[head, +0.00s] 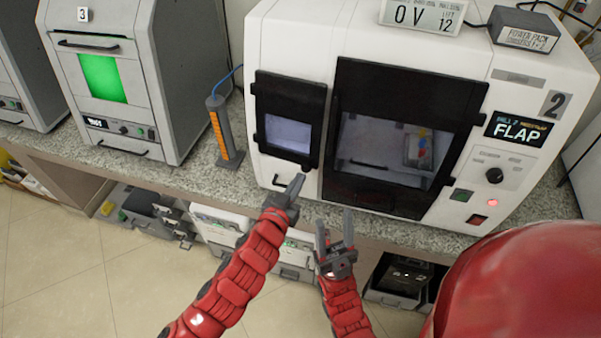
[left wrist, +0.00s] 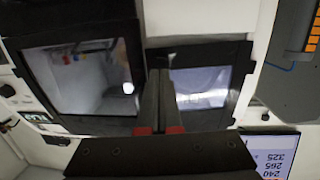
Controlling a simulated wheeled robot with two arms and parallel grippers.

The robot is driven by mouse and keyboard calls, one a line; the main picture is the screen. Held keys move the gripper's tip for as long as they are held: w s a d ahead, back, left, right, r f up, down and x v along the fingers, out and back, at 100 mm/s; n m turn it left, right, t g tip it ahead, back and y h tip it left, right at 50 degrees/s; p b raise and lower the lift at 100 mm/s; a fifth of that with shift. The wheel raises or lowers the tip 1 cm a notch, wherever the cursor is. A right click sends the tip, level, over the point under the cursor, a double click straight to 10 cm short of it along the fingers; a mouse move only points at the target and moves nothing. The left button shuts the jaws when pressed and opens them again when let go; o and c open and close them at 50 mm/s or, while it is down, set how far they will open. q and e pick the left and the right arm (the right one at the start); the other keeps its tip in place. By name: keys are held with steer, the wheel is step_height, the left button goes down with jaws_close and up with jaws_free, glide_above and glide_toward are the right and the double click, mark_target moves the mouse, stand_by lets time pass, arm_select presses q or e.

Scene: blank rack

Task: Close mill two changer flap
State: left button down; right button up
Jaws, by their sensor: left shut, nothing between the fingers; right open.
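Mill two (head: 400,35) is the white machine marked 2, and its display (head: 517,130) reads FLAP. Its changer flap (head: 318,108) is the small black-framed window left of the large dark door (head: 445,90). I cannot tell whether the flap is flush or slightly ajar. In the left wrist view, turned over, the flap (left wrist: 240,75) is right of the door (left wrist: 70,15). My left gripper (head: 298,182) is shut and empty, just below the flap's lower edge; contact is unclear. Its fingers also show in the left wrist view (left wrist: 160,85). My right gripper (head: 335,222) is open and empty, lower, before the bench front.
A grey post with an orange label (head: 222,130) stands left of mill two. Machine 3 (head: 105,70) is farther left. A sign (head: 422,15) and a power pack (head: 524,30) sit on top. Bare countertop (head: 200,180) lies before the machines.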

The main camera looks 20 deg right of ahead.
mark_target(307, 170)
arm_select(q)
steer(key=shift+p+x, duration=0.3)
steer(key=shift+x, duration=0.65)
steer(key=d+y+b, duration=0.1)
steer(key=b, duration=0.3)
steer(key=w+d+f+n+t+b, duration=0.1)
steer(key=b, duration=0.4)
steer(key=shift+w+y, duration=0.15)
steer(key=shift+y, duration=0.25)
steer(key=shift+r+t+b, duration=0.3)
steer(key=shift+r, duration=0.05)
steer(key=shift+r, duration=0.1)
